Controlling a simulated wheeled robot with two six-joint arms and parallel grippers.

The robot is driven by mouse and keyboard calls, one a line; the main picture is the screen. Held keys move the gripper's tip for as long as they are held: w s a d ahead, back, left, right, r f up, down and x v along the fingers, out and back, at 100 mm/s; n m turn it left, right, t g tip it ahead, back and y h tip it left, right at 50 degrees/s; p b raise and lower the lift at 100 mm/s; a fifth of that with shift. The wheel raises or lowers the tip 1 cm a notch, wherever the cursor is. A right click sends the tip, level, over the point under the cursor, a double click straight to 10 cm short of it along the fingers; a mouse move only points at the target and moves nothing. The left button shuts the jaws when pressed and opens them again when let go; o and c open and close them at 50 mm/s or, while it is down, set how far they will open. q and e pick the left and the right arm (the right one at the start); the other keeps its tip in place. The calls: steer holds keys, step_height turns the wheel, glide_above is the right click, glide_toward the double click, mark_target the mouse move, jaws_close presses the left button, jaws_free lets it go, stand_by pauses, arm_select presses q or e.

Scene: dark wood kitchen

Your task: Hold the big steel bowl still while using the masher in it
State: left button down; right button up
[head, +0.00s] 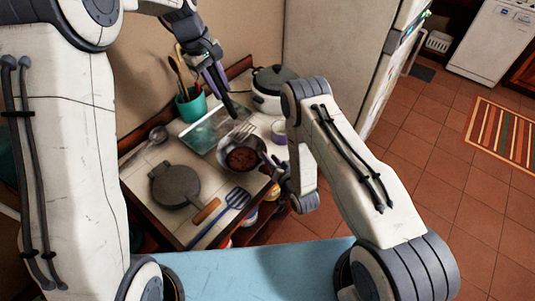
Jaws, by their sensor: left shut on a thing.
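The steel bowl (260,144) stands on the tiled counter with a brown mass (242,158) inside. My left gripper (216,82) is above and behind the bowl, shut on the masher's dark handle (231,107). The masher's pale metal head (243,130) shows at the bowl's far rim; I cannot tell if it touches the bowl or its contents. My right gripper (277,168) is at the bowl's right side, its fingers by the rim. They are small and partly hidden by my wrist, so their grip on the rim is unclear.
A glass dish (205,133), a green utensil pot (190,107) and a ladle (157,136) are left of the bowl. A dark round pan (175,185) and blue spatula (222,216) lie in front. A mug (279,133) and a lidded cooker (270,101) stand close behind, right.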

steer(key=shift+x, duration=1.9)
jaws_close()
steer(key=shift+s+f, duration=0.1)
arm_select(q)
step_height(320, 180, down, 14)
steer(key=a, duration=0.1)
steer(key=shift+s+r, duration=0.15)
steer(key=shift+s, duration=0.15)
stand_by(0.8)
